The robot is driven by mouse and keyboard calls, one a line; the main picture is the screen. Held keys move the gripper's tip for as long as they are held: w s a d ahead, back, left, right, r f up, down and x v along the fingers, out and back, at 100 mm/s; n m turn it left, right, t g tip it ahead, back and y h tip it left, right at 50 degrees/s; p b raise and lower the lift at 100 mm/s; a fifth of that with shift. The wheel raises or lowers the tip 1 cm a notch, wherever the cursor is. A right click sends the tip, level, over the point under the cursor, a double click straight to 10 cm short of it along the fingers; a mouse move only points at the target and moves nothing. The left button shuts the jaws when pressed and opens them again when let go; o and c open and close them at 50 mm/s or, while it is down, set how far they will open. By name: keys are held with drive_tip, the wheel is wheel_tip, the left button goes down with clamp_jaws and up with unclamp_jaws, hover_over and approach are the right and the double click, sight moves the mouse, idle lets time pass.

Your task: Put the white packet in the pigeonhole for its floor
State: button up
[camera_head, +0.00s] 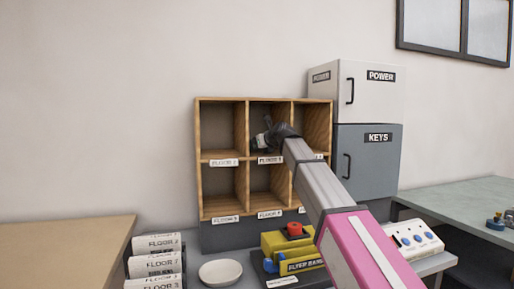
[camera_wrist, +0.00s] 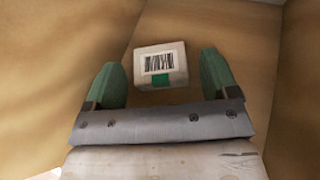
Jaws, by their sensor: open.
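The white packet (camera_wrist: 160,62), with a barcode label and a green patch, is in the wrist view just beyond and between my fingertips. It appears to rest on a wooden surface inside the pigeonhole, with space to either finger. My gripper (camera_head: 264,136) is open, its green fingers apart, and it reaches into the top middle compartment of the wooden pigeonhole unit (camera_head: 198,150). In the head view my gripper and arm partly cover that compartment and the right column. The floor labels under the compartments are too small to read surely.
White rolls or binders with floor labels (camera_head: 155,262) stand at the lower left. The grey KEYS cabinet (camera_head: 368,165) stands right of the unit.

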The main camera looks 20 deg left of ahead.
drive_tip(key=v, duration=1.2)
drive_tip(key=shift+r, duration=0.15)
drive_tip(key=shift+s+d, duration=0.1)
